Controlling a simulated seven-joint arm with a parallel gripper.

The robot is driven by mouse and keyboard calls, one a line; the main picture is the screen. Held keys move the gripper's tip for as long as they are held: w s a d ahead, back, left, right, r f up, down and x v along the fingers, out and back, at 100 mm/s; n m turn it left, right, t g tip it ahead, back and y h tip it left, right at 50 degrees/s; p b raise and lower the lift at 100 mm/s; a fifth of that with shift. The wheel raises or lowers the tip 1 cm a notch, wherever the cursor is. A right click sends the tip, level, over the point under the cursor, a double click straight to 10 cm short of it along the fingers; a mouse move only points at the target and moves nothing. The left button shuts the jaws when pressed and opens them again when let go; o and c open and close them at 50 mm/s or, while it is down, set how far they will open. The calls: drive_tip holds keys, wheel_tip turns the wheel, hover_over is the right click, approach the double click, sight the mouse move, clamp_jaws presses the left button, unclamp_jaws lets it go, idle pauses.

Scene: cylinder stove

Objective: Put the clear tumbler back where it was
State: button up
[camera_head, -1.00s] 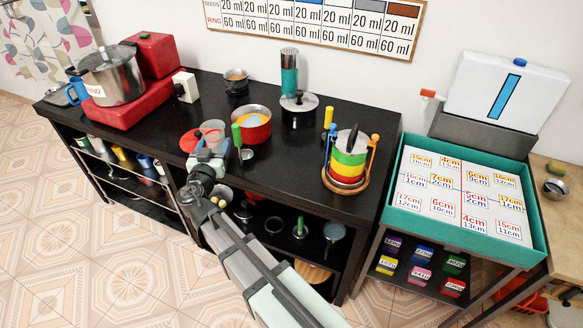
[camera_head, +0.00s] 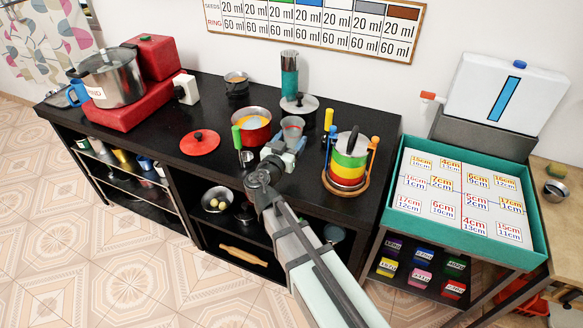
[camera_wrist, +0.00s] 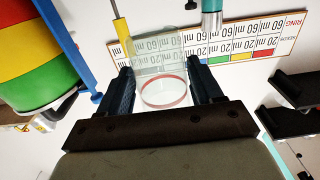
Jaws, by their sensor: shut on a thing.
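The clear tumbler (camera_head: 292,127) is see-through, with a reddish ring showing in it. My gripper (camera_head: 283,146) is shut on it, to the right of the red pot on the black counter (camera_head: 150,128). In the wrist view the tumbler (camera_wrist: 163,68) sits between the two dark fingers of my gripper (camera_wrist: 162,88), with its red-edged round end towards the camera. Whether its base touches the counter cannot be told.
The red pot (camera_head: 262,134) and a green-handled utensil (camera_head: 236,138) are left of my gripper. A striped pot (camera_head: 349,160) and a yellow-handled utensil (camera_head: 329,121) are right.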

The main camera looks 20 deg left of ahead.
drive_tip(key=shift+f, duration=4.55)
drive_tip(key=shift+f, duration=0.15)
drive_tip(key=o, duration=1.2)
drive_tip(key=shift+s, duration=0.3)
drive_tip(key=s, duration=1.1)
drive_tip(key=shift+s, duration=0.2)
